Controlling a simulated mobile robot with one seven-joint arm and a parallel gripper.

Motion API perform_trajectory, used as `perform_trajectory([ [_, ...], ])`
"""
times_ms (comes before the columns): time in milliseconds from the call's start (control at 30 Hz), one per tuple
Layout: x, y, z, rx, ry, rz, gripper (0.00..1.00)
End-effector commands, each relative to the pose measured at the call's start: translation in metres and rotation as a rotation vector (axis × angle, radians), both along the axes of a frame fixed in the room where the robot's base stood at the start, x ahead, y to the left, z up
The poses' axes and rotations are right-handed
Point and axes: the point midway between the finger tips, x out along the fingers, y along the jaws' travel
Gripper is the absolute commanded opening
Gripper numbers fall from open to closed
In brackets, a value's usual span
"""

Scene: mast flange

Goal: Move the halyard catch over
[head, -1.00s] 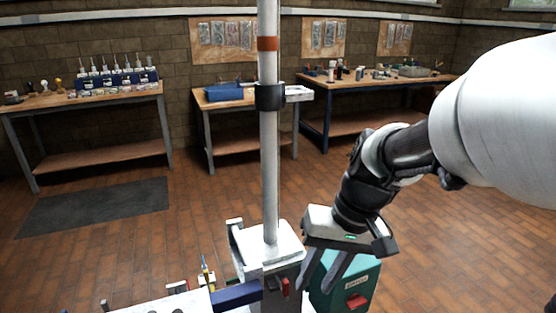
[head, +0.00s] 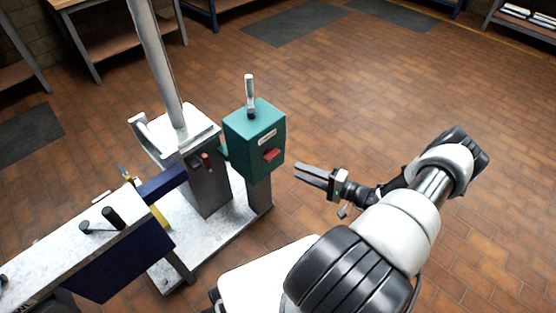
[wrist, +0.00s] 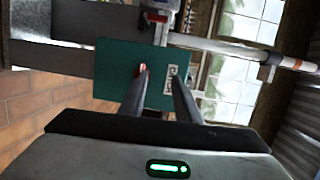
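A small red lever (head: 207,162) sits on the grey post at the foot of the mast. A larger red lever (head: 271,155) sticks out of the front of the teal box (head: 250,128). No readable label tells which is the halyard catch. My gripper (head: 296,172) is right of the teal box, apart from it, with its two fingers parallel, spaced and empty, pointing left. In the wrist view the fingers (wrist: 157,85) point towards the teal box (wrist: 113,72). The box's red lever (wrist: 142,70) shows beside the left finger's tip, partly hidden by it.
The pale mast (head: 160,60) rises from the grey post behind the box. An upright metal handle (head: 249,95) stands on the box top. A bench with black knobs (head: 112,217) is at lower left. The tiled floor to the right is clear.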

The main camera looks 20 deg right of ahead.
Motion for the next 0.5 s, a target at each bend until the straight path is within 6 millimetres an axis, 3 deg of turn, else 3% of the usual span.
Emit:
perform_trajectory([
  [33, -0.006, -0.006, -0.018, 0.024, -0.018, -0.073, 0.30],
  [200, -0.017, -0.019, -0.049, 0.040, -0.057, -0.218, 0.30],
  [367, -0.012, -0.019, -0.057, 0.040, -0.066, -0.251, 0.30],
  [500, 0.007, -0.010, -0.057, 0.040, -0.065, -0.247, 0.30],
])
